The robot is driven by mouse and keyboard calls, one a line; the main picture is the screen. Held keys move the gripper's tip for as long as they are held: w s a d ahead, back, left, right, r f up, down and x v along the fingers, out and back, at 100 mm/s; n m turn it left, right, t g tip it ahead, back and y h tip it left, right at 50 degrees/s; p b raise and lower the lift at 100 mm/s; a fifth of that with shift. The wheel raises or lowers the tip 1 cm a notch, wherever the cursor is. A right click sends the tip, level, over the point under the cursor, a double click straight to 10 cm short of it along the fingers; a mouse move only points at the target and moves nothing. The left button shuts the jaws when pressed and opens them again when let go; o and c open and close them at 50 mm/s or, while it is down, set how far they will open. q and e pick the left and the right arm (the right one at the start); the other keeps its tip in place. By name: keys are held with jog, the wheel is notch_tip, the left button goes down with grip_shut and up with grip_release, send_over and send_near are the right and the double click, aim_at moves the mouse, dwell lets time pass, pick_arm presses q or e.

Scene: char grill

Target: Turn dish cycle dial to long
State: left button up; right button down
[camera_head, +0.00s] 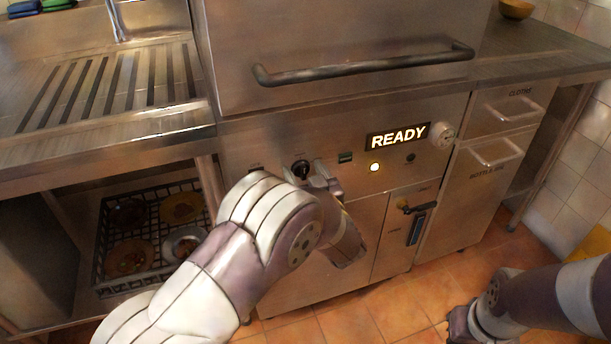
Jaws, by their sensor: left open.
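The dishwasher's steel front panel (255,140) carries a small black dial (301,169) left of its middle. The markings around the dial are too small to read, so I cannot tell its setting. My left gripper (314,181) is at the panel, just below and right of the black dial, and is open. My own wrist and forearm hide much of it, and I cannot tell whether its fingers touch the dial. My right arm shows at the lower right, low over the floor; its gripper is not clearly visible.
A lit READY display (398,136), a glowing round light (375,168) and a round steel knob (444,135) are to the right. A long bar handle (365,67) crosses the hood above. A dish rack (115,286) stands at left. Drawer handles (497,154) stick out at right.

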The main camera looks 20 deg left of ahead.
pick_arm(q)
jog(key=c, duration=1)
jog(key=shift+r+m+p, duration=0.2)
jog(key=shift+m+p, duration=0.1)
jog(key=shift+p, duration=0.4)
jog(key=shift+c, duration=0.2)
jog(key=m+p, duration=0.2)
jog(key=p, duration=0.1)
jog(key=m+p, duration=0.5)
jog(key=p, duration=0.1)
jog(key=shift+w+d, duration=0.15)
jog(key=shift+d, duration=0.1)
jog(key=m+p, duration=0.3)
jog(key=shift+f+m, duration=0.25)
jog(key=shift+m, duration=0.15)
jog(key=shift+d+f+m+p, duration=0.1)
jog(key=shift+f+m+p, duration=0.1)
jog(key=shift+m+p, duration=0.75)
jog(key=shift+m, duration=0.45)
jog(key=o, duration=1)
jog(key=shift+w, duration=0.1)
